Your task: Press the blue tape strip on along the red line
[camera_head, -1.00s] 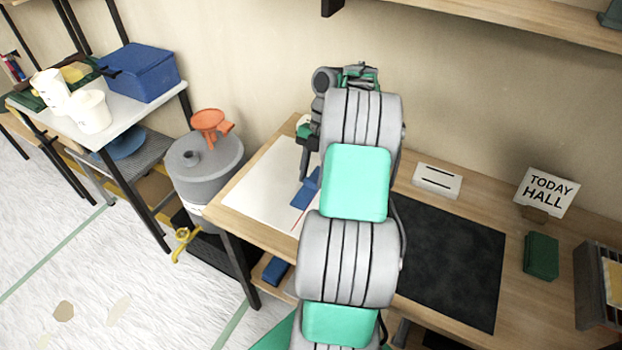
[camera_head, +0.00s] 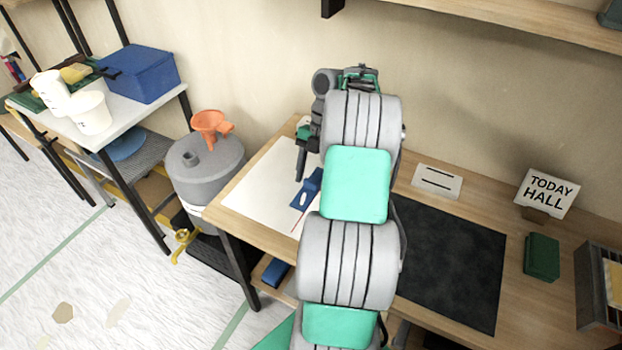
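The blue tape strip (camera_head: 307,190) lies on the white sheet (camera_head: 258,188) on the wooden table, partly hidden behind my arm. A short piece of the red line (camera_head: 298,219) shows at its lower end; the rest is hidden by the strip or by my arm. My gripper (camera_head: 301,172) points down just above the strip's upper end. Its fingers show as one dark shape, so I cannot tell whether they are open or touch the strip.
A dark mat (camera_head: 450,262) and a white card with slots (camera_head: 437,181) lie to the right of my arm. A "TODAY HALL" sign (camera_head: 546,192), a green block (camera_head: 541,257) and a rack (camera_head: 597,285) stand further right. A grey drum (camera_head: 205,170) with an orange funnel (camera_head: 210,124) stands left of the table.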

